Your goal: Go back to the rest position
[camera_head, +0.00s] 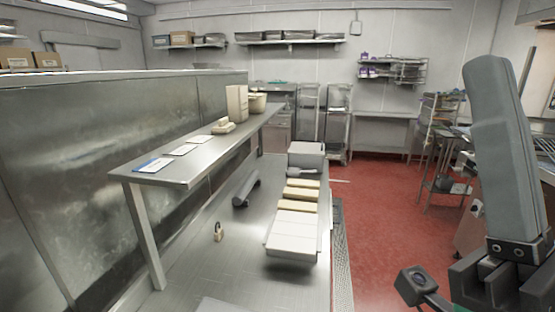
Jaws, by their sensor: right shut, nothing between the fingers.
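My right gripper (488,75) stands up large and close at the right edge. Its grey fingers are pressed together and point upward, with nothing held. It is well to the right of the steel counter (190,262), in front of the red floor. A small dark camera-like part of my own arm shows below it. My left gripper is not in view.
White and tan food pans (296,222) line the counter's right side. A dark grey object (246,188) and a small padlock-like item (218,231) lie on it. A raised steel shelf (203,158) holds cards and boxes. The red floor (385,215) has free room.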

